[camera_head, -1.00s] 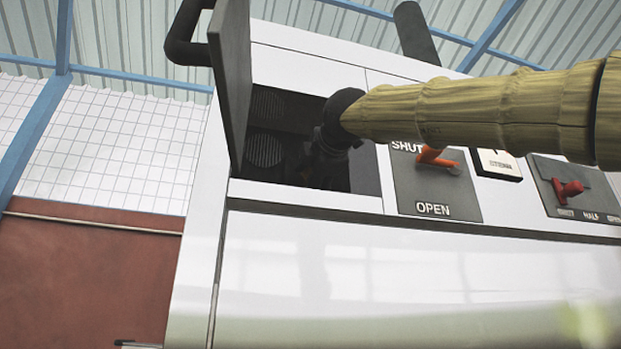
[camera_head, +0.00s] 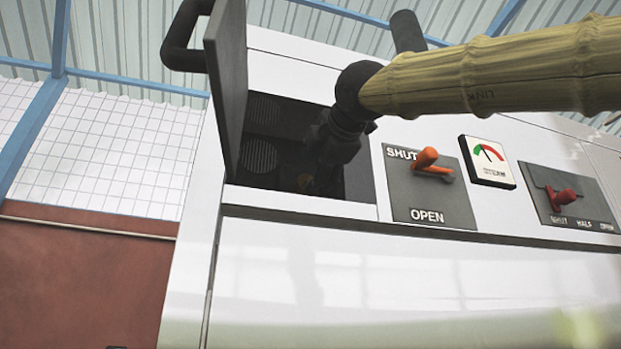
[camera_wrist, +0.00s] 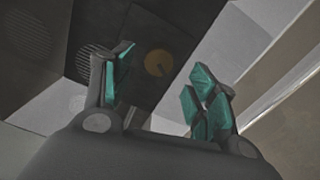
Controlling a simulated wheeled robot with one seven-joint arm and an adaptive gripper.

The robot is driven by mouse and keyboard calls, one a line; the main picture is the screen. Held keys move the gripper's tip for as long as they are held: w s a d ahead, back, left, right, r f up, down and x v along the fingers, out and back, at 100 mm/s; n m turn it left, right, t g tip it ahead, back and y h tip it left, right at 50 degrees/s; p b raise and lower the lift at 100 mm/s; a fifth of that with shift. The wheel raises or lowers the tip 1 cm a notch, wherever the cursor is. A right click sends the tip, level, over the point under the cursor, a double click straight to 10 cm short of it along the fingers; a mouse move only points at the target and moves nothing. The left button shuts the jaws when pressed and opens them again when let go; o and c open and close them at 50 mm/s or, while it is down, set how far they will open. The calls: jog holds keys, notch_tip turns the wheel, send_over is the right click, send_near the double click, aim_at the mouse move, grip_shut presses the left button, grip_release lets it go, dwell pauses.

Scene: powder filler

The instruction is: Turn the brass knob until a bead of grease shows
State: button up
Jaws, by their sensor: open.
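The brass knob (camera_wrist: 158,63) shows in the wrist view as a dull gold disc on the dark back wall of an open recess, between and beyond my fingertips. In the head view a faint brownish patch of the knob (camera_head: 306,182) shows low in the shadowed recess, beside my gripper. My gripper (camera_wrist: 160,85) has its green-padded fingers spread apart, with nothing between them. In the head view my gripper (camera_head: 322,160) is dark and hard to make out against the recess. No bead of grease can be made out.
A hinged door (camera_head: 228,80) with a black handle stands open at the recess's left edge. Round grilles (camera_head: 260,155) lie inside at left. To the right are an orange SHUT/OPEN lever (camera_head: 430,162), a dial gauge (camera_head: 488,160) and a red lever (camera_head: 562,197).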

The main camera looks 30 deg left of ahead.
jog(key=shift+v, duration=2.35)
